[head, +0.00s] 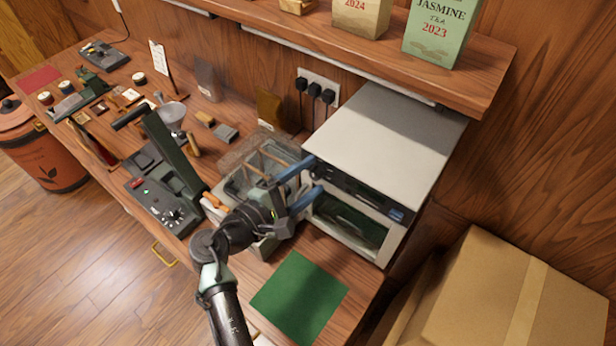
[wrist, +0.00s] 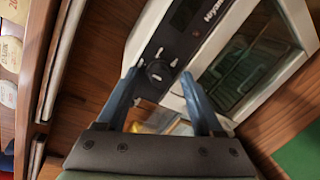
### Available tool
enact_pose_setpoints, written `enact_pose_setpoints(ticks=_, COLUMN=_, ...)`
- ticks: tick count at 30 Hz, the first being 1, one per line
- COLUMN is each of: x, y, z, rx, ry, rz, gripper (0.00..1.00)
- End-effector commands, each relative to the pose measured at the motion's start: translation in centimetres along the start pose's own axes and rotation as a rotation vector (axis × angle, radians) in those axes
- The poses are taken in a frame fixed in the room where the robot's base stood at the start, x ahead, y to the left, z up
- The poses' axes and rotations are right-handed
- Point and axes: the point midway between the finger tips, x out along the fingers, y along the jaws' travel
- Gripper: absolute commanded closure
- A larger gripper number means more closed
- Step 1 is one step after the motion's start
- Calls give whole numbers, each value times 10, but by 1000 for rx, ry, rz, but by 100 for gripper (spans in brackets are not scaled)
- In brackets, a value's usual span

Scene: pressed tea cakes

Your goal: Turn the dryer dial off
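The dryer (head: 385,125) is a white box with a dark control panel and a glass front window at the back right of the counter. In the wrist view the dryer's panel (wrist: 188,22) carries a round dark dial (wrist: 158,72) with light marks around it. My gripper (head: 316,175) is at the left end of the panel in the head view, its two blue fingers apart. In the wrist view my gripper (wrist: 161,75) is open, with the dial between its fingertips. I cannot tell whether they touch it. The dial is not clear in the head view.
A clear-lidded container (head: 258,160) stands left of the dryer, close to my arm. A green mat (head: 299,298) lies in front. A wooden shelf (head: 400,60) with tea packages overhangs the dryer's back. A cardboard box (head: 510,300) is at the right.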

Motion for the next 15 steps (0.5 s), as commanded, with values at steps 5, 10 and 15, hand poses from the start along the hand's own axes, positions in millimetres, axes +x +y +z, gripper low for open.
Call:
enact_pose_setpoints(ticks=5, x=0, y=1, z=0, rx=2, ry=0, rz=1, gripper=32)
enact_pose_setpoints(ticks=10, x=-11, y=0, z=-1, rx=3, ry=2, rz=3, gripper=32)
enact_pose_setpoints(ticks=15, x=-43, y=-2, z=-3, rx=4, ry=4, rz=4, gripper=32)
